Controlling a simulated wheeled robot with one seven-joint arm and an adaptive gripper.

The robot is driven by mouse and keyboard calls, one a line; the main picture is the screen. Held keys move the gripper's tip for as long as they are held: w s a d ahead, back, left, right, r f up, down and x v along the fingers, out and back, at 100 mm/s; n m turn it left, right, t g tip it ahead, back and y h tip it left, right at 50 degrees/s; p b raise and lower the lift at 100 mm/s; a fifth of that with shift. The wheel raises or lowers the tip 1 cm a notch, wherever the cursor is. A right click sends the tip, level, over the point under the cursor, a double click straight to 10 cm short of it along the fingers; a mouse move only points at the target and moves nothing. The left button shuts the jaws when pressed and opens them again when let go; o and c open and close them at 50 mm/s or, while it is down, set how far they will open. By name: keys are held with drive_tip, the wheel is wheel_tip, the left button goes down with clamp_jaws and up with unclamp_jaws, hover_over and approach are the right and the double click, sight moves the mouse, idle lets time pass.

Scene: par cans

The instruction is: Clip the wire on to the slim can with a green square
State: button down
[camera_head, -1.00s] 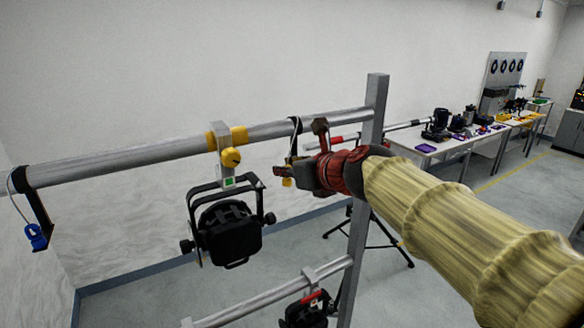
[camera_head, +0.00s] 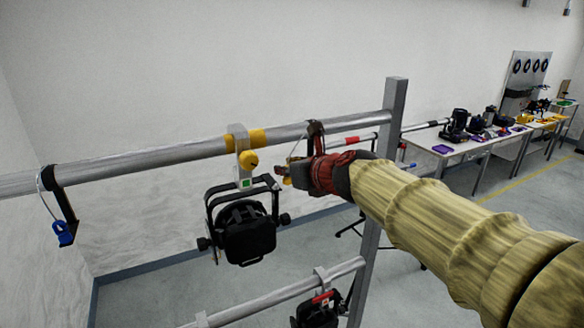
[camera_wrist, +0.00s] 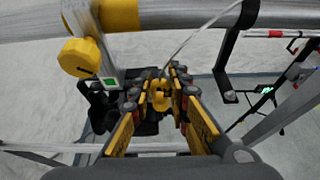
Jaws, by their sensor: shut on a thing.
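The slim black can (camera_head: 250,240) hangs from the upper pipe by a yoke and a grey clamp with a yellow collar and knob. A green square (camera_head: 246,183) is on the clamp's lower end; it also shows in the wrist view (camera_wrist: 110,82). My gripper (camera_head: 284,173) is just right of the yoke top, with a small gap in the head view. In the wrist view my gripper (camera_wrist: 160,98) is shut on the wire's yellow clip (camera_wrist: 159,95). The thin wire (camera_wrist: 200,32) slants up right from the clip to the pipe. The can is partly hidden behind my fingers there.
The upper pipe (camera_head: 150,157) meets a grey post (camera_head: 388,150) on the right. A black hanger (camera_wrist: 228,62) hangs from the pipe beside my gripper. A blue clip (camera_head: 63,234) hangs at far left. A lower pipe (camera_head: 270,294) carries another lamp (camera_head: 318,312).

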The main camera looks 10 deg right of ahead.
sight(276, 184)
drive_tip(key=shift+w+a+p, duration=0.75)
drive_tip(key=shift+w+a, duration=0.5)
drive_tip(key=shift+a, duration=0.1)
drive_tip(key=shift+t+b, duration=0.3)
drive_tip(key=shift+b, duration=1.15)
drive_tip(key=shift+f+b, duration=0.9)
drive_tip(key=shift+f, duration=0.45)
idle(1.8)
drive_tip(key=c, duration=1.6)
unclamp_jaws()
drive_tip(key=shift+s, duration=0.1)
drive_tip(key=v, duration=1.2)
